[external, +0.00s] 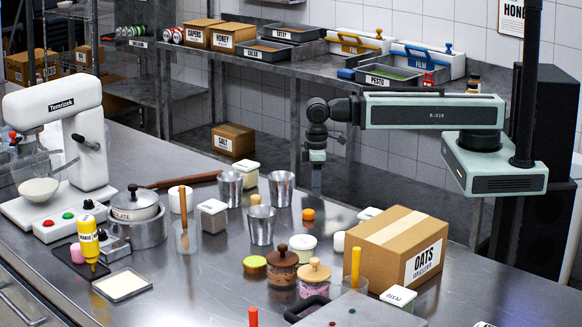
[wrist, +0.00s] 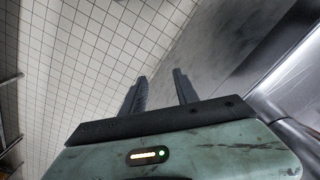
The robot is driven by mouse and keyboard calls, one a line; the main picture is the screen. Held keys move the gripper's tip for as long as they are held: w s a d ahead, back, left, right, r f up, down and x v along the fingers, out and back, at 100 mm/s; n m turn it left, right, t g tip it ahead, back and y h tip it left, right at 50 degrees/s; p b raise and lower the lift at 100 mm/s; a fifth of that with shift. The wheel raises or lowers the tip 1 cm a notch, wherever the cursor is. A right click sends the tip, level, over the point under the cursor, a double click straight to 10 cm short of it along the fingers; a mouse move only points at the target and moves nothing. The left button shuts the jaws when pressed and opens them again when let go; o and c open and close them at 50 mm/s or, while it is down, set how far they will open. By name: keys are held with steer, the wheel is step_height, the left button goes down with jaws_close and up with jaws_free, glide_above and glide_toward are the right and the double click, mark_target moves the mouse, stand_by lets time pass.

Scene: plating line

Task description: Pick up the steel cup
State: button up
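Three steel cups, tapered and open at the top, stand on the steel counter in the external view: one at the back left (external: 230,190), one at the back right (external: 281,190), one nearer the camera (external: 262,227). The frames do not show which one is meant. My gripper (external: 316,190) hangs pointing down, to the right of the cups and apart from them. In the wrist view my gripper (wrist: 160,80) has its two fingers spread with nothing between them. No cup shows in the wrist view.
A cardboard oats box (external: 395,250) stands right of the cups, below my arm. Lidded jars (external: 283,268) and a white container (external: 303,247) stand in front. A glass with a wooden-handled tool (external: 187,236) and a square canister (external: 213,216) are left of the near cup.

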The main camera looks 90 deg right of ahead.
steer(key=o, duration=1.2)
steer(key=shift+w, duration=0.1)
steer(key=w+d+r+m+t+h+p, duration=0.25)
steer(key=w+d+r+m+p, duration=0.35)
steer(key=w+d, duration=0.55)
step_height(320, 180, up, 9)
steer(key=m+g+y+p, duration=0.3)
steer(key=m+y+p, duration=0.1)
steer(key=m+p, duration=0.55)
glide_above(281, 187)
steer(key=d, duration=0.3)
step_height(281, 187, down, 8)
steer(key=b, duration=0.9)
steer(key=shift+s+d+f, duration=0.1)
steer(key=shift+f, duration=0.1)
steer(key=shift+r, duration=0.2)
